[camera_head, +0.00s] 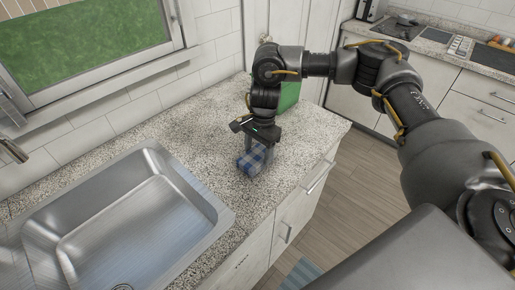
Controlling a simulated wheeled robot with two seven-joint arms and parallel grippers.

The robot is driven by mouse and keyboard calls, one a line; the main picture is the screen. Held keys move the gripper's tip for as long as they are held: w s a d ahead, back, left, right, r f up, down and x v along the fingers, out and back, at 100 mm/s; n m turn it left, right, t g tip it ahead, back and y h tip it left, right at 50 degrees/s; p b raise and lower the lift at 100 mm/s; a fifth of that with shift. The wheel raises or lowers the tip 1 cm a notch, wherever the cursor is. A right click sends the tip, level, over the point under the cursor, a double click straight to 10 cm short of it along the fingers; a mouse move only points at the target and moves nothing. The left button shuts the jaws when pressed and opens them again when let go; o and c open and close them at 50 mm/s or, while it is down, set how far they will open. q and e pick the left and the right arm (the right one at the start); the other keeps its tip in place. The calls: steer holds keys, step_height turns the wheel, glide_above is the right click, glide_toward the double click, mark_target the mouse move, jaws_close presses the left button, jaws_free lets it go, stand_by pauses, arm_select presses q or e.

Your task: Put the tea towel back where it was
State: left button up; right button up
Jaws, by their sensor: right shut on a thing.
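The tea towel (250,161) is a small blue and white checked bundle at the speckled countertop (307,128), to the right of the sink. My right gripper (255,148) points down over it and is shut on it, with the fingers partly hiding its top. I cannot tell whether the towel touches the counter or is held slightly above it. My left gripper is not in view.
A steel sink (205,202) fills the counter at the lower left. A green object (289,96) stands behind my right gripper. Drawers (318,178) are below the counter edge. Bare counter lies right of the towel.

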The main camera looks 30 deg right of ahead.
mark_target(261, 150)
steer(key=o, duration=0.9)
steer(key=r, duration=0.4)
steer(key=d+r+b, duration=0.1)
steer(key=r, duration=0.7)
steer(key=shift+w+d, duration=0.3)
